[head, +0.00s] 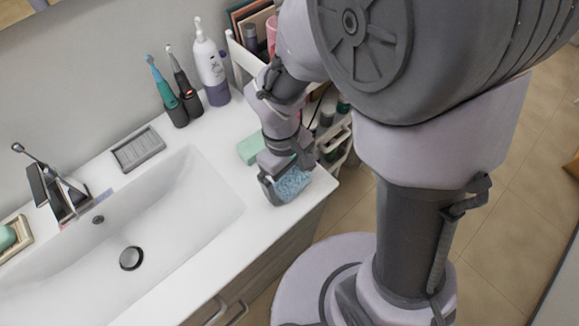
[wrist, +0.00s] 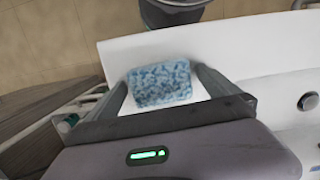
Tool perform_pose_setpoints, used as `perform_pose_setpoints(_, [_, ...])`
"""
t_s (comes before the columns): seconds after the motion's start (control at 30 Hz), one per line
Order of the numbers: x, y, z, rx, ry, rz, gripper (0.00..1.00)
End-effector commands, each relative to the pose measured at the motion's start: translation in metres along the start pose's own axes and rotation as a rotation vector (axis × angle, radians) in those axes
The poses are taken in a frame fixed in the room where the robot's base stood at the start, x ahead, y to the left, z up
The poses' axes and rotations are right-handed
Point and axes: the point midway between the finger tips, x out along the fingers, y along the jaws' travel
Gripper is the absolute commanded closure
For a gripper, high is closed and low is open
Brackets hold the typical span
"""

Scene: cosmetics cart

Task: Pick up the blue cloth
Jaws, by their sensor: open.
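The blue cloth (head: 291,184) is a light blue, fluffy, folded piece on the white counter, near its front right corner beside the sink. In the wrist view the cloth (wrist: 161,83) lies between my two spread fingers. My gripper (wrist: 163,85) is open, with one finger on each side of the cloth. In the head view my gripper (head: 283,184) is low over the counter at the cloth and hides part of it. I cannot tell whether the fingers touch it.
A pale green block (head: 251,149) lies on the counter just behind my gripper. Two electric toothbrushes (head: 172,100) and a white-purple bottle (head: 211,65) stand at the back. The sink (head: 190,205) is to the left. A cart (head: 335,140) with bottles stands right of the counter.

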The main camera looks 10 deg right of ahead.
Motion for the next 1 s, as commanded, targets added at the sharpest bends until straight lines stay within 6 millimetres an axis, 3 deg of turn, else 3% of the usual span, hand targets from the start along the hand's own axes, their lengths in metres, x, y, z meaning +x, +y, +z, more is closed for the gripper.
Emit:
perform_pose_setpoints(0.17, [0.000,0.000,0.000,0.000,0.002,0.000,0.00])
perform_pose_setpoints(0.5, [0.000,0.000,0.000,0.000,0.001,0.000,0.65])
perform_pose_setpoints(0.77, [-0.002,0.000,0.000,0.000,0.002,0.000,0.66])
perform_pose_setpoints(1.0, [-0.030,0.000,0.004,0.000,0.003,0.001,0.66])
